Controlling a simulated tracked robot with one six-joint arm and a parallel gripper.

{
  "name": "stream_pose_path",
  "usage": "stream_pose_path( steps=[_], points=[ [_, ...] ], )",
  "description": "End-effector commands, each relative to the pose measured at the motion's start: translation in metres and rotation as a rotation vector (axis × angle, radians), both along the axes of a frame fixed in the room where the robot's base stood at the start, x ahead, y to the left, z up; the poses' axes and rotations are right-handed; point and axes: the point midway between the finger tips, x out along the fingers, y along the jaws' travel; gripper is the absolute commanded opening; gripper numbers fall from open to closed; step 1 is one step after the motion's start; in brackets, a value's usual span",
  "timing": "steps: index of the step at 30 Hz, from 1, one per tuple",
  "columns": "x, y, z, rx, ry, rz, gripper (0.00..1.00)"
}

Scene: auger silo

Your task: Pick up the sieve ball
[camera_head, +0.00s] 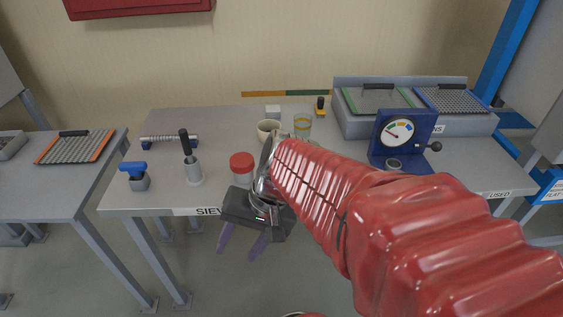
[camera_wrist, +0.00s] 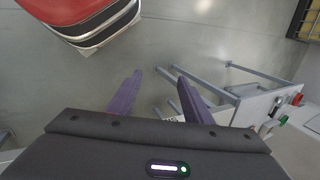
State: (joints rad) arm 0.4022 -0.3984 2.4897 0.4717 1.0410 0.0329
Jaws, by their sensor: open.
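I cannot make out a sieve ball in either view; my arm and gripper cover part of the bench. My gripper (camera_head: 240,243) hangs in front of the bench's front edge, with its two purple fingers pointing down toward the floor.
Sieve trays (camera_head: 375,99) stand back right.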

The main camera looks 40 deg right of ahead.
Motion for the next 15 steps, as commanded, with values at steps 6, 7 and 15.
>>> stream_pose_path(
  steps=[6,7,15],
  points=[
    [0.014,-0.013,-0.018,0.264,0.103,-0.278,0.46],
    [0.016,-0.015,-0.020,0.300,0.113,-0.316,0.46],
    [0.043,-0.052,-0.030,0.638,0.162,-0.670,0.46]
  ],
)
